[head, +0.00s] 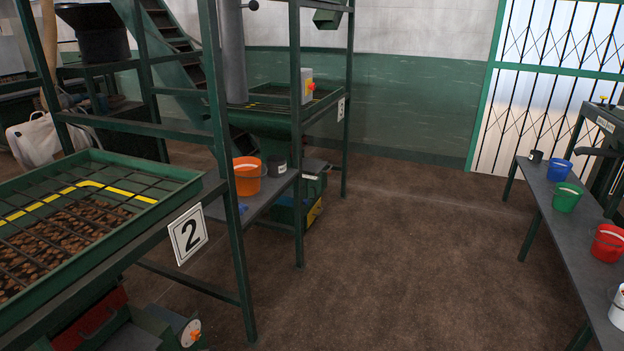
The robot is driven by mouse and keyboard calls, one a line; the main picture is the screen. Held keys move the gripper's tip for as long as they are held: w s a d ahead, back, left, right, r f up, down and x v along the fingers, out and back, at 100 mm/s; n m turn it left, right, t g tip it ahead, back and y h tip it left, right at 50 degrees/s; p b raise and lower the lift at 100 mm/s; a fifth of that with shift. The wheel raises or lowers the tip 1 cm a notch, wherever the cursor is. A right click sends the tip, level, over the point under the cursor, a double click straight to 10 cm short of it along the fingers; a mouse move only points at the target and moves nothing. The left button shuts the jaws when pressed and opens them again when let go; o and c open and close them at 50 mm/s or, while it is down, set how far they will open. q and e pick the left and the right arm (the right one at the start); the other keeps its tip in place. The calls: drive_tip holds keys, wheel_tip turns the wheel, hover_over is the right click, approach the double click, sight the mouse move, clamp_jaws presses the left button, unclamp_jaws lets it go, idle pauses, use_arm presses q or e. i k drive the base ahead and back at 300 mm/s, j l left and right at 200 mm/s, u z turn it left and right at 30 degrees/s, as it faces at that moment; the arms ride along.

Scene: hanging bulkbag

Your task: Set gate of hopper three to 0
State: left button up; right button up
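Neither of my grippers shows in the head view. A green hopper with a wire grid (165,188) stands at the near left, with brown pieces inside and a yellow stripe. Its white sign (188,235) reads 2. A white dial with an orange knob (192,334) sits low below it. Farther back in the same row is another hopper frame (345,62). Its small white sign (341,109) is too small to read surely, so I cannot confirm it is hopper three. No gate setting is legible there.
An orange bucket (247,178) stands on a grey shelf between the frames. A grey control box (307,87) has a red and yellow button. At right, a long table (545,205) holds several buckets. The brown floor (400,240) between is clear. A lattice gate (550,80) stands behind.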

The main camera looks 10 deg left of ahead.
sight(309, 165)
drive_tip(key=i+l+u, duration=0.1)
drive_tip(key=i, duration=0.45)
drive_tip(key=i+l+u, duration=0.1)
drive_tip(key=i+l, duration=0.2)
drive_tip(key=i, duration=0.2)
drive_tip(key=i+l+u, duration=0.1)
drive_tip(key=i+l, duration=0.2)
drive_tip(key=i, duration=0.25)
drive_tip(key=i+l+u, duration=0.1)
drive_tip(key=i+l, duration=0.2)
drive_tip(key=i, duration=0.2)
drive_tip(key=i+l+u, duration=0.1)
drive_tip(key=i+l, duration=0.25)
drive_tip(key=i, duration=0.15)
